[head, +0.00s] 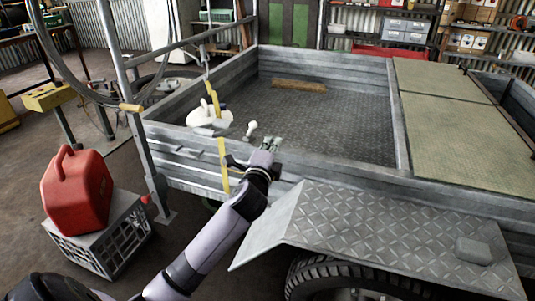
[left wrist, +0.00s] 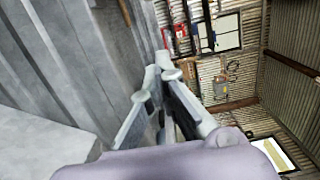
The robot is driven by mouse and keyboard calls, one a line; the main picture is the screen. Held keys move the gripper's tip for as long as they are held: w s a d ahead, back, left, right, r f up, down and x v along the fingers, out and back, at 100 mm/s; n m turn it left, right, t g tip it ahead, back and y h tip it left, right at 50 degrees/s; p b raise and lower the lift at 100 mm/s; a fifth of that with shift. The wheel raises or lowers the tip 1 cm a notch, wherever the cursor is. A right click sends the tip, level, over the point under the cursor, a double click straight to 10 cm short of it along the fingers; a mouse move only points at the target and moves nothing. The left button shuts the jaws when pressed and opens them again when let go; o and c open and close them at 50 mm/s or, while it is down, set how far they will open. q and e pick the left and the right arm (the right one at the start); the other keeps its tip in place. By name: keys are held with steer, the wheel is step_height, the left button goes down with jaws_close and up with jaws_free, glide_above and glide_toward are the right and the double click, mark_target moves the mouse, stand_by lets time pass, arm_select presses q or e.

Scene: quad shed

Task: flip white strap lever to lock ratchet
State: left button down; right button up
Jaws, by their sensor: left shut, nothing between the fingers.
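A yellow strap (head: 224,180) hangs over the trailer's left side wall. Its upper part (head: 214,100) runs over a large white object (head: 200,117) inside the bed. A small white knob-ended piece (head: 250,129) stands by the wall just right of the strap; I cannot tell whether it is the strap lever. A dark piece (head: 236,162), perhaps the ratchet, shows beside the strap. My left gripper (head: 269,147) is shut and empty at the wall's top edge, right of the strap and just below the white piece. Its closed fingers also show in the left wrist view (left wrist: 163,74).
The metal trailer bed (head: 330,120) is mostly clear, with a wooden block (head: 299,85) at the back. A tread-plate fender (head: 385,235) juts out at the front. A red fuel can (head: 80,190) stands on a grey crate (head: 110,240) at left.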

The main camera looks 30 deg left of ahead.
mark_target(250, 131)
arm_select(q)
steer(key=w+a+b, duration=0.1)
steer(key=w+a, duration=0.2)
steer(key=a, duration=0.2)
steer(key=shift+w+a, duration=0.15)
steer(key=shift+w, duration=0.1)
arm_select(e)
steer(key=shift+f, duration=0.65)
arm_select(q)
steer(key=shift+r, duration=0.1)
